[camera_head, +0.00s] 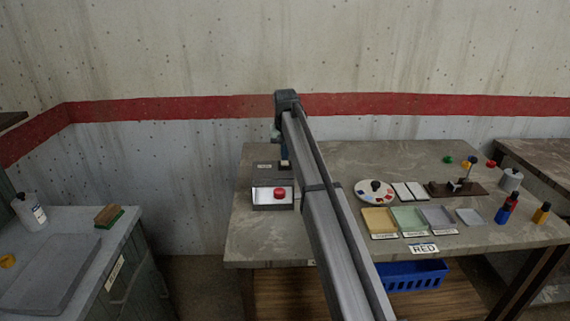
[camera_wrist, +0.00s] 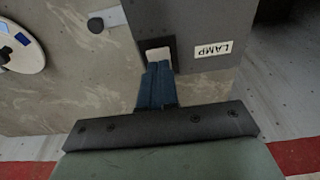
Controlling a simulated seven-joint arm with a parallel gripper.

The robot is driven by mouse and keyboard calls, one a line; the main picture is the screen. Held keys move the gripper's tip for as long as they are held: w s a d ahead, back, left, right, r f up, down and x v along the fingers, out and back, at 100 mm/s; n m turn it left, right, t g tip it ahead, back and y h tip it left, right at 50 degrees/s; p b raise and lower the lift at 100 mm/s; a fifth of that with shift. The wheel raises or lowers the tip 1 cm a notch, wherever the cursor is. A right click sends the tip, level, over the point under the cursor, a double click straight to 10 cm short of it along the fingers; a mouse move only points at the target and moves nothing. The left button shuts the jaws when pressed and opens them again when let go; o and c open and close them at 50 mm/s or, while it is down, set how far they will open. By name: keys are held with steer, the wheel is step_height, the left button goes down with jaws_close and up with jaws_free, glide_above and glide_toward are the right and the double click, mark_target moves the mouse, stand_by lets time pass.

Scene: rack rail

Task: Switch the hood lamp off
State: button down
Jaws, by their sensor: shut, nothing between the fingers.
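The lamp switch is a pale rocker (camera_wrist: 159,55) in a black surround, set in a dark grey panel (camera_wrist: 190,20) in the wrist view. A white label reading LAMP (camera_wrist: 212,48) is beside it. My gripper (camera_wrist: 158,68) has its blue fingers shut together, with nothing between them. The fingertips are right at the near edge of the rocker and overlap it in the picture; I cannot tell whether they touch. No lamp can be made out.
The grey table (camera_head: 330,155) also bears a round palette (camera_head: 376,192), several shallow trays (camera_head: 409,219) and bottles to the right. A blue basket (camera_head: 415,276) is below.

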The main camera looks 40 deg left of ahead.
mark_target(285, 163)
steer(key=shift+f, duration=0.7)
stand_by(0.5)
steer(key=shift+r, duration=3.55)
